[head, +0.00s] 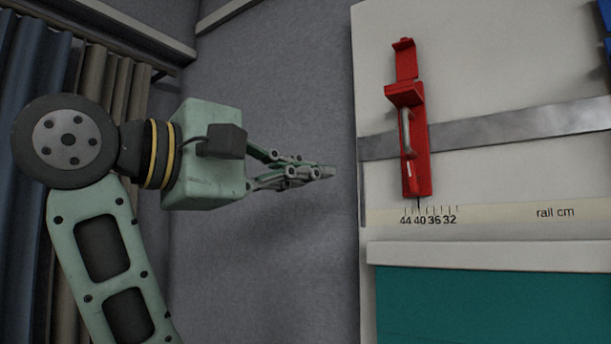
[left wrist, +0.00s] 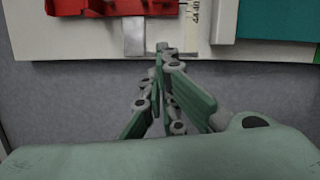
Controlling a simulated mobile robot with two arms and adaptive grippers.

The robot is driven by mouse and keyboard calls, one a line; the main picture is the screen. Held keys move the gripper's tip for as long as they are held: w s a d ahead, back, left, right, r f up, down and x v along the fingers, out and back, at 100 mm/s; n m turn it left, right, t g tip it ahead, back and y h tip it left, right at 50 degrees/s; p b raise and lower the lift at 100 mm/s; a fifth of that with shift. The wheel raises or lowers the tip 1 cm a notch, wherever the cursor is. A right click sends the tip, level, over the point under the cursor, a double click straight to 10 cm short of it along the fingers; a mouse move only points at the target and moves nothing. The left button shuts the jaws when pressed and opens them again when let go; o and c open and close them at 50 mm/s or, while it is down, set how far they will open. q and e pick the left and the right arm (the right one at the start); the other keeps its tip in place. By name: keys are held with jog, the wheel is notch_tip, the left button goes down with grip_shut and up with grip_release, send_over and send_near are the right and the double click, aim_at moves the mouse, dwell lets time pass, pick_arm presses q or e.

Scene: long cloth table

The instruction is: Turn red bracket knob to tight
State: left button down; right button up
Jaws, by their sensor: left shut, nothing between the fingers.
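The red bracket (head: 417,165) sits upright across the metal rail (head: 515,122) on a pale board. A grey, bar-shaped part (head: 405,130) on its front may be the knob; whether it is tight cannot be told. The bracket's lower end stands near the 40 mark. In the left wrist view part of the red bracket (left wrist: 112,8) shows at the top left, cut off by the frame. My left gripper (head: 330,171) is shut and empty, pointing right, to the left of the bracket and apart from it. Its fingertips also show in the left wrist view (left wrist: 162,48).
A printed scale strip (head: 490,214) marked "rail cm" runs below the bracket. A white ledge (head: 480,255) stands out under it, above a teal panel (head: 490,305). Blue parts (head: 606,18) show at the right edge. Curtains (head: 40,75) hang at the left.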

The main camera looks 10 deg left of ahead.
aim_at(412, 177)
pick_arm(q)
jog(key=p+x, duration=0.4)
jog(key=x, duration=0.4)
jog(key=shift+w+d+r, duration=0.15)
jog(key=shift+w+d, duration=0.1)
jog(key=shift+w, duration=0.05)
jog(key=d, duration=0.1)
jog(key=s+d+p, duration=0.1)
jog(key=d, duration=0.1)
jog(key=shift+s+r, duration=0.15)
jog(key=shift+s, duration=0.2)
jog(key=shift+s+d, duration=0.15)
jog(key=shift+d, duration=0.05)
jog(key=shift+w+a, duration=0.15)
jog(key=shift+w, duration=0.05)
jog(key=shift+s+d+r+m, duration=0.2)
jog(key=shift+s+d+m, duration=0.05)
jog(key=shift+d+m, duration=0.25)
jog(key=shift+m, duration=0.3)
pick_arm(e)
notch_tip(412, 177, up, 6)
jog(key=shift+w+f, duration=0.1)
jog(key=shift+w, duration=0.1)
pick_arm(q)
jog(key=shift+w+a, duration=0.1)
